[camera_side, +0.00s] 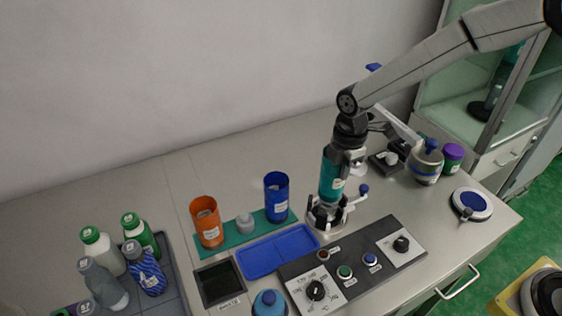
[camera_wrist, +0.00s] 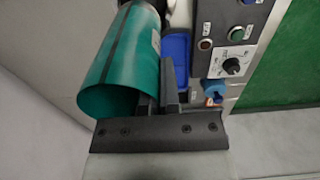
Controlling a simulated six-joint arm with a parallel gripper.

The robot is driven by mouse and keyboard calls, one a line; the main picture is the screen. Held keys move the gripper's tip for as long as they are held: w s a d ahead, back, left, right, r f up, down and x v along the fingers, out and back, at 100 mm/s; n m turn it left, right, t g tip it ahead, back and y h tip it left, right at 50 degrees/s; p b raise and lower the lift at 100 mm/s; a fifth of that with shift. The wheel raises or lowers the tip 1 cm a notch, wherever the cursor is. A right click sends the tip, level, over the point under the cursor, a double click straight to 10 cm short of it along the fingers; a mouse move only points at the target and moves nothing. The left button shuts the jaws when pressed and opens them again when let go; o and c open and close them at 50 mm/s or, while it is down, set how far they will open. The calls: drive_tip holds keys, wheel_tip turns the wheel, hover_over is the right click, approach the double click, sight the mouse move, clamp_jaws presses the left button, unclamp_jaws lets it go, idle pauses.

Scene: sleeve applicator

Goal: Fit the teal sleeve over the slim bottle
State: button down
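The teal sleeve (camera_side: 331,177) stands upright over the dark clamp fixture (camera_side: 325,215) with a white label on its side. It also shows large in the wrist view (camera_wrist: 125,62), with its open rim towards the camera. My gripper (camera_side: 350,158) is at the sleeve's upper right side. In the wrist view its fingers (camera_wrist: 160,95) are close together at the sleeve's edge and appear to pinch its wall. I cannot see the slim bottle in the fixture; the sleeve may hide it. Whether the sleeve's lower end touches the fixture is unclear.
An orange cup (camera_side: 207,222) and a blue cup (camera_side: 277,197) stand on a green mat left of the fixture. A blue tray (camera_side: 278,250) and a control panel (camera_side: 352,264) lie in front. Several bottles (camera_side: 103,283) stand at lower left. A jar (camera_side: 426,164) stands right.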

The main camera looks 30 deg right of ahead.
drive_tip(key=shift+f, duration=0.35)
drive_tip(key=shift+c, duration=1.5)
unclamp_jaws()
drive_tip(key=shift+r, duration=0.1)
drive_tip(key=shift+r, duration=5.4)
drive_tip(key=s+d+f+m+t, duration=0.1)
drive_tip(key=s+d+f+m, duration=0.2)
drive_tip(key=s+d+m, duration=0.2)
drive_tip(key=s+d+f+m+t, duration=0.1)
drive_tip(key=s+d+f+m, duration=0.3)
drive_tip(key=s+m, duration=0.6)
drive_tip(key=d+m, duration=0.2)
drive_tip(key=m, duration=0.1)
drive_tip(key=shift+s+t, duration=0.2)
drive_tip(key=shift+t, duration=0.1)
